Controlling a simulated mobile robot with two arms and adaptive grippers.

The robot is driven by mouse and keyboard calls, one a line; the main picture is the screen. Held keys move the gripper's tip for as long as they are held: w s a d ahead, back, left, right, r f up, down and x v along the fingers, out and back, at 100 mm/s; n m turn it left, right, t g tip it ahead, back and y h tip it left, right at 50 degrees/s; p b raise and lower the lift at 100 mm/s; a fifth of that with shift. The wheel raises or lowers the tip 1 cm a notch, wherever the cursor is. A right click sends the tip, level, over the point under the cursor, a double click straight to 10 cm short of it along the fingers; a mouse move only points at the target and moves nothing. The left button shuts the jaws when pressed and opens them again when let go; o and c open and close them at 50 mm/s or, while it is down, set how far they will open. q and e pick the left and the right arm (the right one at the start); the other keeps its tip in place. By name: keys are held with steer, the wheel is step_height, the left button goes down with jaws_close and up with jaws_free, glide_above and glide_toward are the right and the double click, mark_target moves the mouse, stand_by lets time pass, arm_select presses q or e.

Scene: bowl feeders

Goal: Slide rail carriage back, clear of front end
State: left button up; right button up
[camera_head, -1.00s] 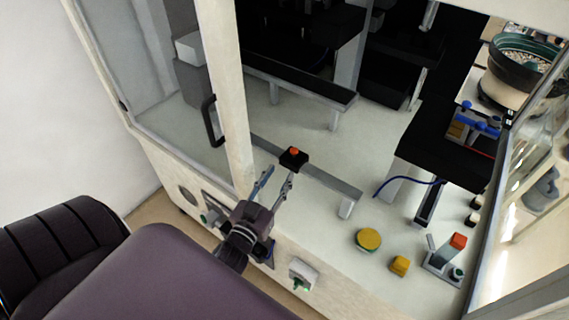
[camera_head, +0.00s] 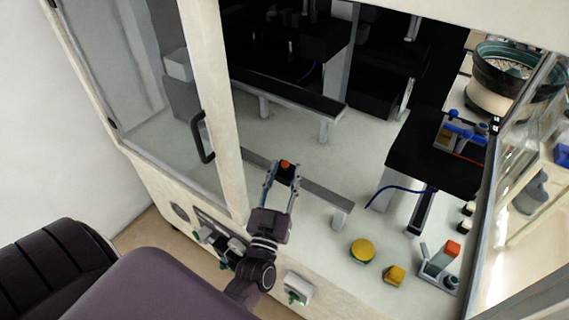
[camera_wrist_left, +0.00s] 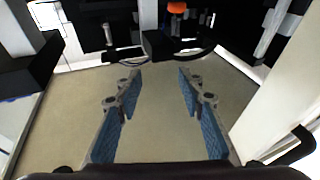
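The rail carriage (camera_head: 287,175) is a small black block with an orange-red knob on top. It sits on a narrow grey rail (camera_head: 325,195) near the front of the machine's deck. In the left wrist view the carriage (camera_wrist_left: 168,45) shows at the top, beyond the fingertips. My left gripper (camera_head: 282,168) is open, its two blue-padded fingers spread to either side of the carriage in the head view. In the left wrist view the space between the fingers (camera_wrist_left: 159,75) is empty. I cannot tell whether a finger touches the carriage. My right gripper is not in view.
A pale upright post (camera_head: 212,100) with a black handle (camera_head: 203,137) stands left of my gripper. A longer raised black track (camera_head: 295,95) lies behind. Deck behind the rail is clear.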

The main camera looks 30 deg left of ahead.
arm_select(q)
steer(key=n+y, duration=0.1)
steer(key=n+g+y, duration=0.1)
steer(key=g+y, duration=0.1)
steer(key=g, duration=0.3)
glide_toward(285, 167)
steer(key=x, duration=0.3)
steer(key=shift+w+a, duration=0.15)
steer(key=shift+w, duration=0.2)
steer(key=x, duration=0.7)
steer(key=shift+w+a, duration=0.2)
steer(key=shift+w, duration=0.05)
jaws_close()
